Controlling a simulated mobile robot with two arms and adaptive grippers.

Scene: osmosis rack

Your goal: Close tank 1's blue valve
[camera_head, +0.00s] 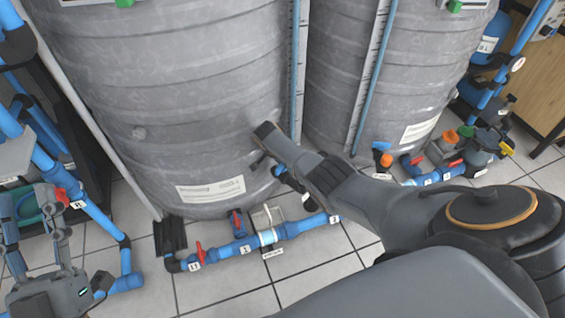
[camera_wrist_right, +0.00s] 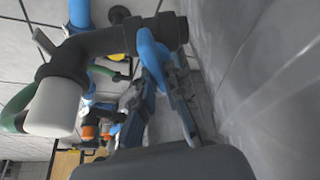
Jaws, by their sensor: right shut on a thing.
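My right arm reaches across to the foot of the left grey tank (camera_head: 185,90). In the head view its wrist hides most of the right gripper (camera_head: 283,180). In the right wrist view the right gripper (camera_wrist_right: 165,95) is shut on a blue valve handle (camera_wrist_right: 150,52). The handle joins a black pipe fitting (camera_wrist_right: 100,42) close beside the grey tank wall (camera_wrist_right: 245,70). My left gripper (camera_head: 27,212) is at the lower left, open and empty, with its fingers apart.
Tiled floor (camera_head: 225,288) is clear in front.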

